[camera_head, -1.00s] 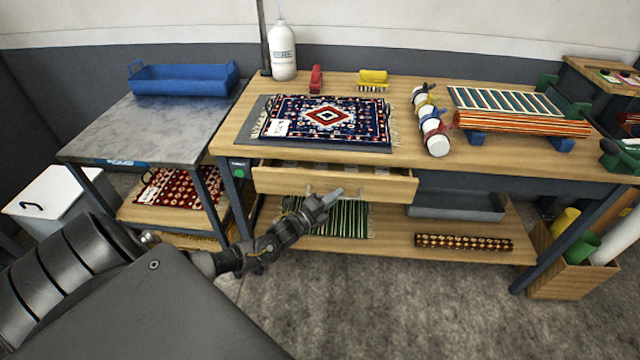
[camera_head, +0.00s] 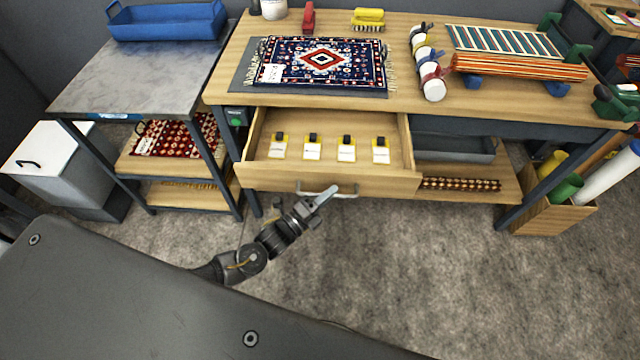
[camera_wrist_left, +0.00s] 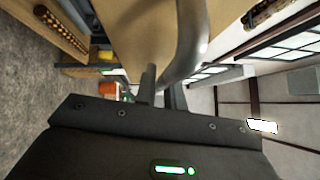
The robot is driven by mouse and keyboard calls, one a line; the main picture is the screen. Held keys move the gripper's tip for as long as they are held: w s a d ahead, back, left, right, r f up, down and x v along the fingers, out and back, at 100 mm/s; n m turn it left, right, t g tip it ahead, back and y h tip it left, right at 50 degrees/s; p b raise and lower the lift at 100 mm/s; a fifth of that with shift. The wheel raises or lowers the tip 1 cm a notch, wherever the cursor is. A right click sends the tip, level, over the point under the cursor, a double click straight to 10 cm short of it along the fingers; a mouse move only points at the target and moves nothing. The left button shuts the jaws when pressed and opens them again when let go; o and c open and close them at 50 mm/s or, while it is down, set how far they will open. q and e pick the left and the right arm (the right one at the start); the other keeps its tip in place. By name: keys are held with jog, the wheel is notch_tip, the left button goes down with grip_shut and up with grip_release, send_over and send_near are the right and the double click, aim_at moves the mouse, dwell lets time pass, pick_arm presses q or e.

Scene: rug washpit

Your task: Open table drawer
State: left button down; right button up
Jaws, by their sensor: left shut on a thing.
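The table drawer (camera_head: 330,184) is pulled well out from under the wooden table (camera_head: 440,92). Inside it lie several white tags with yellow and black tops. My left gripper (camera_head: 322,196) is at the drawer's metal handle (camera_head: 340,194) and shut on it. In the left wrist view the curved handle (camera_wrist_left: 190,40) runs down to the fingers of my left gripper (camera_wrist_left: 160,88). The exact contact is partly hidden there. My right gripper is not in view.
A patterned rug (camera_head: 322,62) lies on the tabletop. A grey side table (camera_head: 140,70) with a blue tray (camera_head: 168,20) stands at left, a white bin (camera_head: 50,150) beside it. A wooden box (camera_head: 545,215) holding rolls stands at right. The floor in front is clear.

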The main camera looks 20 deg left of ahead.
pick_arm(q)
jog(key=shift+s, duration=0.15)
jog(key=c, duration=1.5)
grip_release()
jog(key=b+v, duration=0.2)
jog(key=v, duration=0.8)
jog(key=shift+s+a, duration=0.2)
jog(key=shift+s, duration=0.15)
jog(key=shift+f, duration=0.1)
